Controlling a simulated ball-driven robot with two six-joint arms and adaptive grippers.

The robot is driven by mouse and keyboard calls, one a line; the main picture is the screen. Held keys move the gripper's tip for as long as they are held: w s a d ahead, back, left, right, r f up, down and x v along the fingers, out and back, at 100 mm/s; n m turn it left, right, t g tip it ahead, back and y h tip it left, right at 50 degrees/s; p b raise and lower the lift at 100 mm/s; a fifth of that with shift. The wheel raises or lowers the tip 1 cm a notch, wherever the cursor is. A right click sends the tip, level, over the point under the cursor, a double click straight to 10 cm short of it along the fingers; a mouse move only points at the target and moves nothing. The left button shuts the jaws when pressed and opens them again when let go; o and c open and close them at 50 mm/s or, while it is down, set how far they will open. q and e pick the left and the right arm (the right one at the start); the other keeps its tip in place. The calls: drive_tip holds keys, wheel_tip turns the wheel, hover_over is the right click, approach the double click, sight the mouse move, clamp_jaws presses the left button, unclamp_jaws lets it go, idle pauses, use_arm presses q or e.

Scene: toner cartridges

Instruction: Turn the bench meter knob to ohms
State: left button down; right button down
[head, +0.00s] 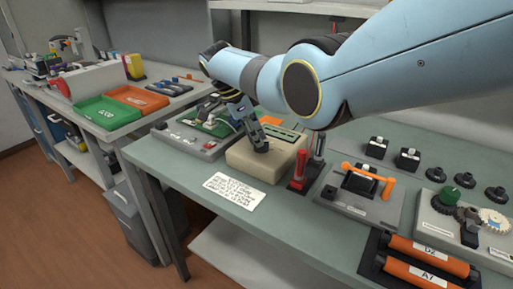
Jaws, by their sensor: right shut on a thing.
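The bench meter (252,168) is a beige box on the green-grey bench, near the middle of the head view. It has a greenish display strip (283,133) along its far right side. My right gripper (258,141) points down onto the meter's top face and is shut on its dark knob. The gripper hides most of the knob, so I cannot tell which setting it points to. My left gripper is not in view.
Red and black probes (299,169) stand right of the meter. A paper note (234,190) lies in front. A grey device with a green board (205,127) is close on the left.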

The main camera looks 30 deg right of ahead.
drive_tip(key=shift+w+f+m+g+y+b, duration=0.1)
drive_tip(key=shift+m+g+y+b, duration=0.3)
drive_tip(key=shift+m+b, duration=0.9)
drive_tip(key=c, duration=1.4)
unclamp_jaws()
drive_tip(key=shift+d, duration=0.1)
drive_tip(key=shift+w+r, duration=0.15)
drive_tip(key=shift+r, duration=0.15)
drive_tip(key=v, duration=1.1)
drive_tip(key=shift+a+r, duration=0.2)
drive_tip(key=shift+a, duration=0.05)
